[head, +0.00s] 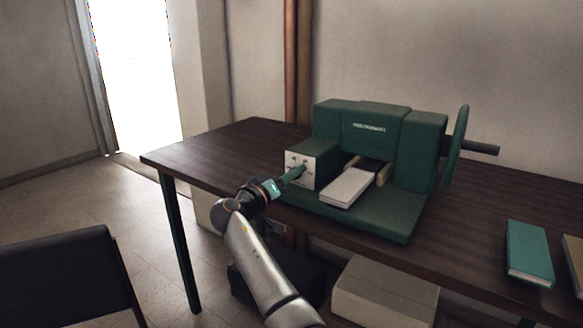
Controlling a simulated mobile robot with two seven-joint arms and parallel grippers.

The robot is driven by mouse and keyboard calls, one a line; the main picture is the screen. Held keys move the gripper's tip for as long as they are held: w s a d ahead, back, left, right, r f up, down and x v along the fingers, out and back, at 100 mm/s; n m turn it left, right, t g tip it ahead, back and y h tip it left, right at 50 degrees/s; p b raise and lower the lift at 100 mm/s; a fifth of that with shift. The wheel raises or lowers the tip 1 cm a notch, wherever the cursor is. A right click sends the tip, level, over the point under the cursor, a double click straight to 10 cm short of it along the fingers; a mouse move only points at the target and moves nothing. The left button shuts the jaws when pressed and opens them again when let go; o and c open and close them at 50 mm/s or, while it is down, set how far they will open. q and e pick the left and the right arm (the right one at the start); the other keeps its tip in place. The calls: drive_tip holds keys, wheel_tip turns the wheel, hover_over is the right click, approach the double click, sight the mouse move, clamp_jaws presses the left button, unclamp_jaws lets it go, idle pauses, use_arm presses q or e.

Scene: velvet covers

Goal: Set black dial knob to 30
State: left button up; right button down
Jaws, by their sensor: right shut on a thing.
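A green machine (375,128) stands on the dark wooden table (222,147). On its left side is a box with a pale dial face (309,162) that carries small dark marks, too small to read. My right gripper (298,172) reaches up from below and is shut at this dial face. The black dial knob is hidden behind the gripper's fingers, so its setting cannot be read. My left gripper is not in view.
A pale block (349,187) lies on the machine's base. A handwheel (456,146) sticks out at the machine's right. A teal book (529,252) lies at the table's right. A dark chair (62,268) stands at lower left. The table's left end is clear.

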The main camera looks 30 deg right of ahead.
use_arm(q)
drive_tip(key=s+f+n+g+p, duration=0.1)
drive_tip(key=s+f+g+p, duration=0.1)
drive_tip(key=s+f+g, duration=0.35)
use_arm(e)
drive_tip(key=n, duration=0.2)
drive_tip(key=shift+r+n, duration=0.1)
drive_tip(key=shift+n, duration=0.3)
drive_tip(key=n+p, duration=0.4)
drive_tip(key=n, duration=0.1)
drive_tip(key=n+p, duration=0.2)
drive_tip(key=n, duration=0.1)
drive_tip(key=shift+n+p, duration=0.35)
drive_tip(key=shift+n, duration=0.05)
drive_tip(key=shift+f+n+p, duration=0.2)
drive_tip(key=shift+n+p, duration=0.25)
drive_tip(key=shift+n, duration=0.25)
drive_tip(key=shift+n+p, duration=0.45)
drive_tip(key=shift+n, duration=0.25)
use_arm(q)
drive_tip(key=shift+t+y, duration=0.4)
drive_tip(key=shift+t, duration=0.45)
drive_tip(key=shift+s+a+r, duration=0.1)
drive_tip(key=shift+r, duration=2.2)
use_arm(e)
drive_tip(key=shift+f+n, duration=0.1)
drive_tip(key=shift+n, duration=0.2)
